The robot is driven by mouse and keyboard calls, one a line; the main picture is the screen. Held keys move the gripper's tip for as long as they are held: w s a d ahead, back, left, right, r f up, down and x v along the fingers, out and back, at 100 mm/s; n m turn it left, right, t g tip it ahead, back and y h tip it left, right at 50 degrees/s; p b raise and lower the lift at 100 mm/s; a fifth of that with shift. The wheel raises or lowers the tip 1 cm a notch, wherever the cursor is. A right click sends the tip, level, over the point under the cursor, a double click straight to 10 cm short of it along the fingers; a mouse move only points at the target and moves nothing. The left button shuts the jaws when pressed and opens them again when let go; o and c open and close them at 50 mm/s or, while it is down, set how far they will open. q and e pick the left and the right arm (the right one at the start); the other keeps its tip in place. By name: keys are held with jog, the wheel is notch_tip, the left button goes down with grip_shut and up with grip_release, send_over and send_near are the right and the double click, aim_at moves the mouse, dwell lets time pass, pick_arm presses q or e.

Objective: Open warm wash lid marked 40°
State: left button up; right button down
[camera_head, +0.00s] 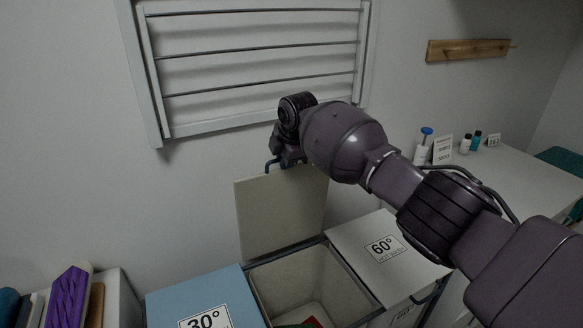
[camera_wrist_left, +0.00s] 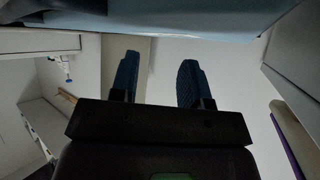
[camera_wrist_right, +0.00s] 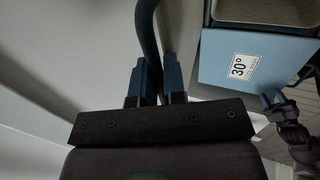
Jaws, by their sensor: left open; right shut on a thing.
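The middle lid (camera_head: 275,220) stands raised and nearly upright at the back of its open bin (camera_head: 300,272), between the lids marked 30° and 60°. Its inner cream side faces the head camera, so no 40° mark shows. My right gripper (camera_head: 287,162) is at its top edge, and in the right wrist view the right gripper (camera_wrist_right: 155,75) is shut on a dark blue bar handle (camera_wrist_right: 147,30). My left gripper (camera_wrist_left: 157,75) is open with nothing between its fingers. It also shows in the right wrist view (camera_wrist_right: 274,101), near the edge of the blue 30° lid.
The blue 30° lid (camera_head: 203,296) and white 60° lid (camera_head: 385,250) are both down. A red item (camera_head: 312,321) lies inside the open bin. A wall drying rack (camera_head: 255,65) is behind. Small bottles (camera_head: 466,145) stand on the right counter, and a purple item (camera_head: 68,297) stands at left.

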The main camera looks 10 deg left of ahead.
pick_arm(q)
jog(key=shift+a+f, duration=0.1)
jog(key=shift+f, duration=0.2)
pick_arm(e)
jog(key=shift+w+a+f, duration=0.1)
jog(key=shift+w+a, duration=0.1)
pick_arm(q)
jog(key=shift+s+f, duration=0.1)
jog(key=shift+s, duration=0.2)
jog(key=shift+w, duration=0.2)
pick_arm(e)
jog(key=c, duration=1.2)
grip_release()
pick_arm(q)
jog(key=shift+w+r, duration=0.15)
jog(key=shift+r, duration=0.1)
